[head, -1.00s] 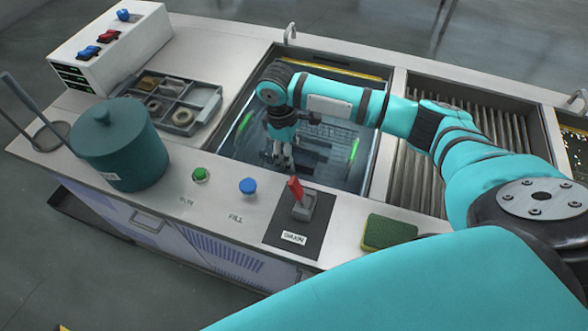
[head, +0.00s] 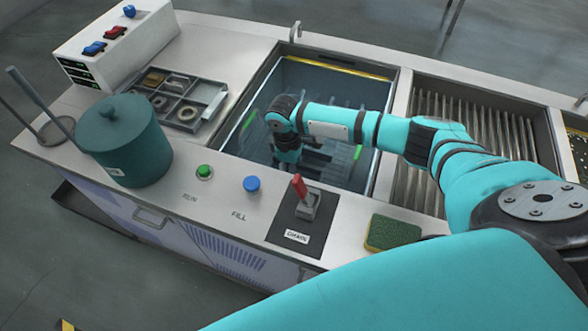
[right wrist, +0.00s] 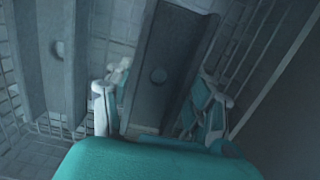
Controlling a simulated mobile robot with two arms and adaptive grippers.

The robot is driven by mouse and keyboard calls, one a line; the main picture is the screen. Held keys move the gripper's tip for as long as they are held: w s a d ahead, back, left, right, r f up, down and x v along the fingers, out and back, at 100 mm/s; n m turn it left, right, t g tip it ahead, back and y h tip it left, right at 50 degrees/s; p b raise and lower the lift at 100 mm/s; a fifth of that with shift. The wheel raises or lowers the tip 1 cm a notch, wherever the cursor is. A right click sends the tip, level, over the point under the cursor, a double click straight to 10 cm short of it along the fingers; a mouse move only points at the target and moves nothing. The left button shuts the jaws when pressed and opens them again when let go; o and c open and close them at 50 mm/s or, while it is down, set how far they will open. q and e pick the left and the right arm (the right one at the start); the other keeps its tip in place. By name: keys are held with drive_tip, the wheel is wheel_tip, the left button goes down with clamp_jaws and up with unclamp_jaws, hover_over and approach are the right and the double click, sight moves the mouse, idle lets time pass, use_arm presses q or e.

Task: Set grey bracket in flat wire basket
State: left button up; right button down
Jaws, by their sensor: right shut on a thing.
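My right gripper (head: 287,163) reaches down inside the tank (head: 234,133); its fingertips are hard to make out in the head view. In the right wrist view the right gripper (right wrist: 163,103) has one finger on each side of a grey bracket (right wrist: 168,50), a channel-like piece with a round hole, and is shut on it. A second grey piece with a hole (right wrist: 48,55) lies to the left. Thin wires of a wire basket (right wrist: 262,50) show at the right and left of that view. Whether the held bracket rests on the basket floor cannot be told. My left gripper is not in view.
A ribbed drain area (head: 487,130) lies right of the tank. A grey parts tray (head: 214,103), a teal lidded pot (head: 122,145), green (head: 205,172) and blue (head: 252,184) buttons, a red lever (head: 300,188) and a sponge (head: 393,233) stand around the tank on the counter.

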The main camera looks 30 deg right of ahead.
drive_tip(key=shift+c, duration=2.2)
unclamp_jaws()
drive_tip(key=shift+r, duration=0.1)
wheel_tip(320, 180, up, 12)
drive_tip(key=w+a, duration=0.1)
